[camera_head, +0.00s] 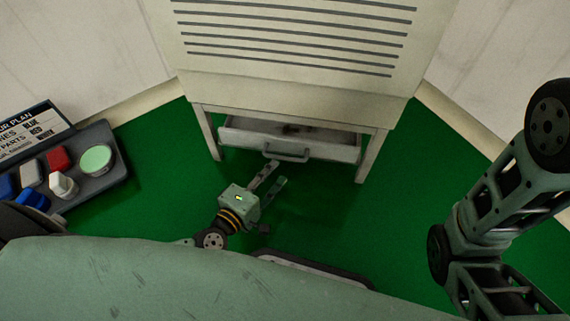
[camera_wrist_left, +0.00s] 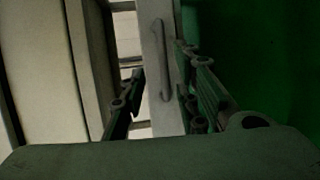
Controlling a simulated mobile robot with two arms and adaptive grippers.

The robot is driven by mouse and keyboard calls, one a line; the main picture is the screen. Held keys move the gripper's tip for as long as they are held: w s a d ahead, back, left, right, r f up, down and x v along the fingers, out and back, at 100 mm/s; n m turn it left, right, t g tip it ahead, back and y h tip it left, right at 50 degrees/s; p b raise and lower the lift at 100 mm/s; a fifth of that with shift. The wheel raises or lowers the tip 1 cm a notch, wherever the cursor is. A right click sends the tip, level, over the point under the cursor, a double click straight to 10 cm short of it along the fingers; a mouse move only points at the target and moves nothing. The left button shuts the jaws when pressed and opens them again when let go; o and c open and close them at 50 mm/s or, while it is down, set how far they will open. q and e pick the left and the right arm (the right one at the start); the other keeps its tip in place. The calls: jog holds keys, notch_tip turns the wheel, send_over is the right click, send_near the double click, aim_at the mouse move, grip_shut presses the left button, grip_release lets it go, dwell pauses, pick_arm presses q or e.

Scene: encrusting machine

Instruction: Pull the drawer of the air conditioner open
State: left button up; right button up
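The air conditioner (camera_head: 295,88) is a pale slatted cabinet on legs. Its drawer (camera_head: 330,150) is low between the front legs and stands partly open, with its inside showing from above. The drawer's grey bar handle (camera_head: 288,155) is on its front; it also shows in the left wrist view (camera_wrist_left: 160,60). My left gripper (camera_head: 275,174) is open and empty, just in front of the handle and slightly to its left. In the left wrist view its fingers (camera_wrist_left: 160,82) frame the handle, with no clear contact. My right gripper is out of view; only my right arm shows.
At the left, a grey tray (camera_head: 112,137) holds several coloured blocks and a round green-topped container (camera_head: 95,159), beside a lettered sign (camera_head: 35,132). The green floor (camera_head: 400,215) in front of the cabinet is mostly clear.

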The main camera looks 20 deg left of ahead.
aim_at(283, 159)
pick_arm(q)
jog(key=b+x, duration=0.1)
jog(key=x, duration=0.3)
jog(key=b+x, duration=0.1)
jog(key=x, duration=0.2)
jog(key=shift+w+f+b, duration=0.3)
jog(key=shift+w, duration=0.05)
grip_shut()
